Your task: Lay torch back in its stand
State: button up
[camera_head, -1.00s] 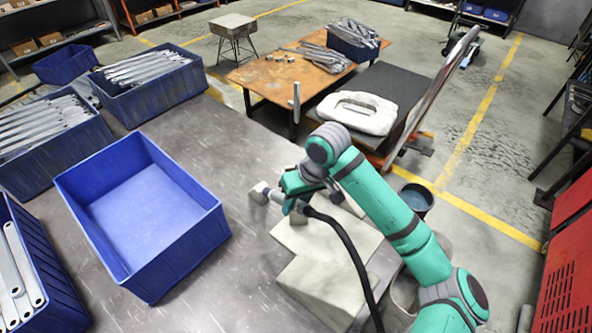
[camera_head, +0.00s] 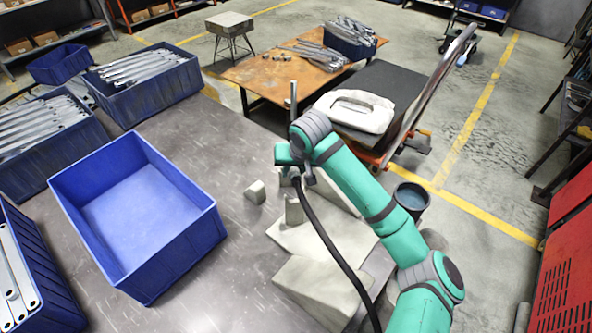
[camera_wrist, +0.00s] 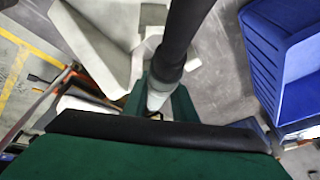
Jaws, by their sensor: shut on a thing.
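My gripper (camera_head: 306,180) is shut on the torch, above the pale blocks on the grey bench. Mostly the torch's black hose (camera_head: 338,248) shows in the head view, hanging down to the front. In the wrist view the dark torch handle (camera_wrist: 182,42) and a light grey collar run down to the green jaws, and its far end is hidden. Pale stand-like pieces, a flat slab (camera_head: 290,236) with an upright wedge (camera_head: 294,211), lie below and beside my gripper. My arm hides part of them. I cannot tell whether the torch touches them.
An empty blue bin (camera_head: 140,215) stands left on the bench, near bins of metal brackets (camera_head: 140,72). A small pale block (camera_head: 255,192) and a larger block (camera_head: 318,288) are on the bench. A rusty table (camera_head: 290,72) stands behind.

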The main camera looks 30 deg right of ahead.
aim_at(299, 180)
notch_tip(299, 180, down, 8)
jog(key=shift+f, duration=0.25)
dwell(0.6)
jog(key=shift+f, duration=0.35)
dwell(0.8)
jog(key=o, duration=1.1)
jog(key=v, duration=1)
jog(key=shift+r, duration=0.1)
jog(key=shift+s+r, duration=0.2)
jog(key=shift+s, duration=0.05)
jog(key=shift+s, duration=0.1)
